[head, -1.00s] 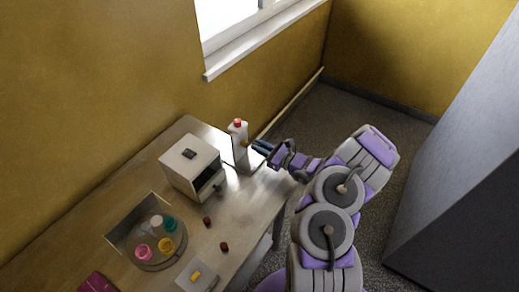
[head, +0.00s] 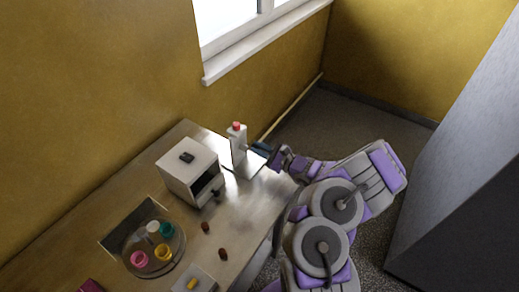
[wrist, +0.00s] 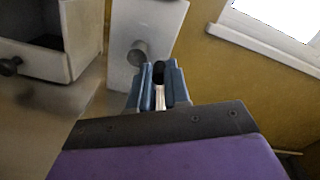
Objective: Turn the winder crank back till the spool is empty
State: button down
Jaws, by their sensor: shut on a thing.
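The winder (head: 238,152) is an upright white block with a red top at the far end of the table. Its white face (wrist: 125,35) shows in the wrist view, with a round grey knob-like part (wrist: 138,53) on it. My gripper (head: 259,149) is at the winder's right side. In the wrist view my gripper (wrist: 158,78) is shut on a dark piece between its blue fingers, which appears to be the crank handle (wrist: 158,73). The rest of the crank is mostly hidden by the fingers. I cannot make out the spool or any winding on it.
A white box with an open front (head: 190,172) and a dark knob stands left of the winder. A round tray (head: 173,262) with several coloured cups is nearer. Two small brown pieces (head: 206,227) lie on the table (head: 245,210). A large grey block (head: 460,190) stands at right.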

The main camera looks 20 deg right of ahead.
jog(key=c, duration=1.1)
grip_release()
jog(key=p+v, duration=0.3)
jog(key=v, duration=1.4)
jog(key=shift+d, duration=0.2)
jog(key=shift+s, duration=0.15)
